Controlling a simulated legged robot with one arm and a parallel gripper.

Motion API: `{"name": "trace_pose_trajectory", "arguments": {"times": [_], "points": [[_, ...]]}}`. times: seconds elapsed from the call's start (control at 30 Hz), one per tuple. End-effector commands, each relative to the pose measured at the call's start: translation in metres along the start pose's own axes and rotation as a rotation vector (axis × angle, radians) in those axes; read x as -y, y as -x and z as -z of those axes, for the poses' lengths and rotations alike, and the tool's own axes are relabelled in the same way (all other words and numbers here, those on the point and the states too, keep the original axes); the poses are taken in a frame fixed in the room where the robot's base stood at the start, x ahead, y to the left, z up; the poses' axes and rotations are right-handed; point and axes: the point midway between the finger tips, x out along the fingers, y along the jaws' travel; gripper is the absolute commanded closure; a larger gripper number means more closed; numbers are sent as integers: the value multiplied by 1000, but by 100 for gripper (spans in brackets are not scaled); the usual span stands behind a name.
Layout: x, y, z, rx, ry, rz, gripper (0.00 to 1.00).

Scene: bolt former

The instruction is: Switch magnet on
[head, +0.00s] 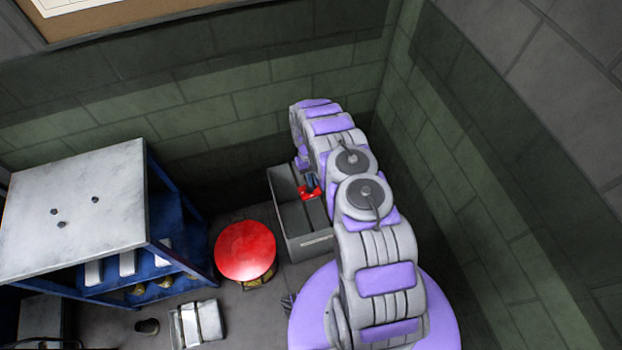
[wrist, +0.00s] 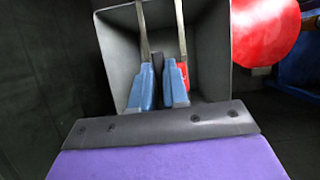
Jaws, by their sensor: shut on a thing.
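My gripper (wrist: 160,75) shows in the wrist view as two blue fingers close together above the open grey bin. It is shut on a narrow dark piece (wrist: 157,87) between the fingers. A small red part (wrist: 184,76) shows just behind the right finger; I cannot tell whether it is joined to the dark piece. In the head view the red part (head: 310,193) is at the bin's opening, with a bit of blue above it, and my arm hides most of the gripper. I cannot tell which part is the magnet or its switch.
The grey bin (head: 308,243) stands on the floor near the walls. A round red-topped stool (head: 245,250) is close to its left. A blue shelf unit with a pale top (head: 75,215) stands farther left. A pale metal block (head: 198,323) lies in front.

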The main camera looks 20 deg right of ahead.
Motion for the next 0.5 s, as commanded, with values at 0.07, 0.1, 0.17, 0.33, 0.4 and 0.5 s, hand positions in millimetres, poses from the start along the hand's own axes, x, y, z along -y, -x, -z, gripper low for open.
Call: {"name": "trace_pose_trajectory", "arguments": {"times": [0.07,0.1,0.17,0.33,0.4,0.5], "points": [[-1,0,0,0,19,-8,100],[-1,0,0,0,26,-11,100],[-1,0,0,-1,33,-14,100],[-2,0,0,-1,42,-18,100],[-2,0,0,-1,42,-18,100],[-1,0,0,-1,42,-17,100]]}}
